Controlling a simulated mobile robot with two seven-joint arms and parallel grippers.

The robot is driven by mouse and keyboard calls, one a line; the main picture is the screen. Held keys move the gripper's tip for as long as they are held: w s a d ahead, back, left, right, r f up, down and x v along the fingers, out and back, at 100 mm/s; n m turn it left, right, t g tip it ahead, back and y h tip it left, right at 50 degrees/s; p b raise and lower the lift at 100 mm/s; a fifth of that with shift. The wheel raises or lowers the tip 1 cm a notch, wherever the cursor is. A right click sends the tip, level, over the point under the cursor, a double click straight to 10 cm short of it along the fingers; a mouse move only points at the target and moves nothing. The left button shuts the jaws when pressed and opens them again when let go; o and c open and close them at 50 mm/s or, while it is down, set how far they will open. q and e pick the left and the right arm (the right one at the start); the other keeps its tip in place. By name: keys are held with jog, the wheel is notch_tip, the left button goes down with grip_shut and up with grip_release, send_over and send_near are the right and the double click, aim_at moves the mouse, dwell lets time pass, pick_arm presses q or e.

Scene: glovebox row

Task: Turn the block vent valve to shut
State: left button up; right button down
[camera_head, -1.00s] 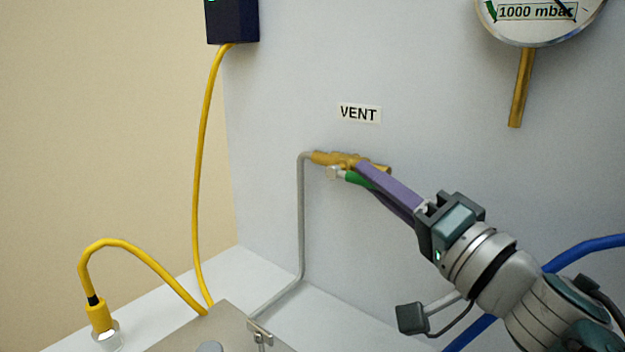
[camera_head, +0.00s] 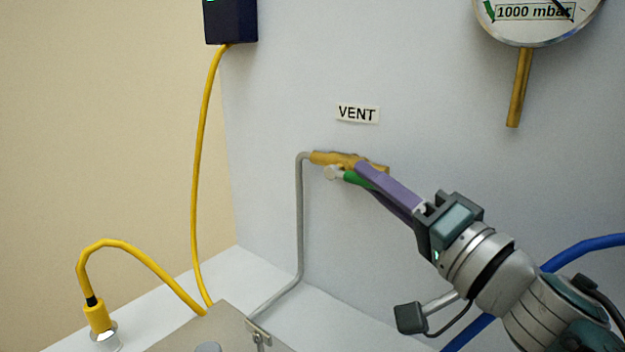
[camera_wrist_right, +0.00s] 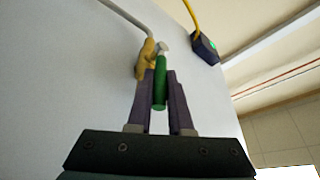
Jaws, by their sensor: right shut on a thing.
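The brass vent valve (camera_head: 330,159) is mounted on the pale wall under the VENT label (camera_head: 358,114). Its green lever (camera_head: 357,179) has a pale end piece at its left and points along the valve body toward my gripper. My right gripper (camera_head: 365,176) has its purple fingers on the lever, one finger partly hiding the valve. In the right wrist view the green lever (camera_wrist_right: 160,85) lies between the two fingers, and the brass body (camera_wrist_right: 145,62) is just beyond the fingertips. My left gripper is not in view.
A grey pipe (camera_head: 300,220) runs from the valve down to a metal plate (camera_head: 205,335). A yellow cable (camera_head: 200,170) hangs from a dark box (camera_head: 231,20) at the left. A gauge (camera_head: 535,18) is at upper right. A blue hose (camera_head: 590,250) passes behind my right arm.

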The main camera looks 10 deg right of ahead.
jog(key=shift+a+f+t+b, duration=0.15)
jog(key=shift+f+t+b, duration=0.35)
jog(key=shift+b, duration=0.25)
jog(key=m+t+b, duration=0.1)
jog(key=b, duration=0.2)
jog(key=f+m+t+b, duration=0.1)
jog(key=t+b, duration=0.1)
jog(key=b, duration=0.2)
jog(key=shift+w+f, duration=0.2)
jog(key=c, duration=1.1)
grip_release()
